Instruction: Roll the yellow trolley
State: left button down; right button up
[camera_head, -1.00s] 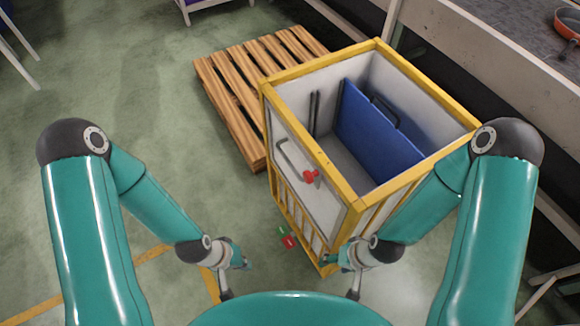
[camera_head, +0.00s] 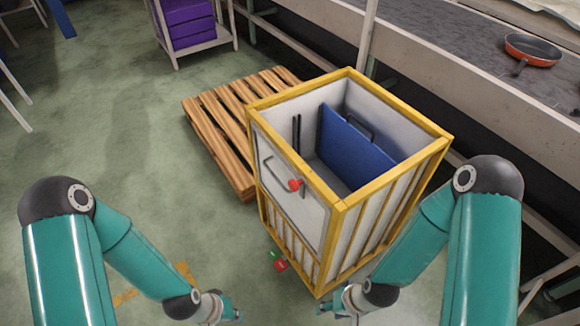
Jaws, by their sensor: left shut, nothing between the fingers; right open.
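The yellow trolley (camera_head: 344,199) stands upright in the middle, a yellow-framed box with white panels and an open top. A blue panel with a dark handle (camera_head: 352,146) stands inside it. Its near-left face carries a grey bar handle and a red knob (camera_head: 295,185). My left gripper (camera_head: 232,311) is low at the bottom edge, left of the trolley and apart from it; it is shut and empty. My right gripper (camera_head: 326,307) is open, low by the trolley's bottom front corner. I cannot tell whether it touches the trolley.
A wooden pallet (camera_head: 217,138) lies just behind and left of the trolley. A conveyor (camera_head: 440,50) with a red pan (camera_head: 533,50) runs along the right. A rack with purple boxes (camera_head: 187,22) stands at the back.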

aim_at(361, 220)
jog(key=k, duration=1.15)
jog(key=u, duration=0.65)
jog(key=i, duration=1.95)
jog(key=z, duration=0.4)
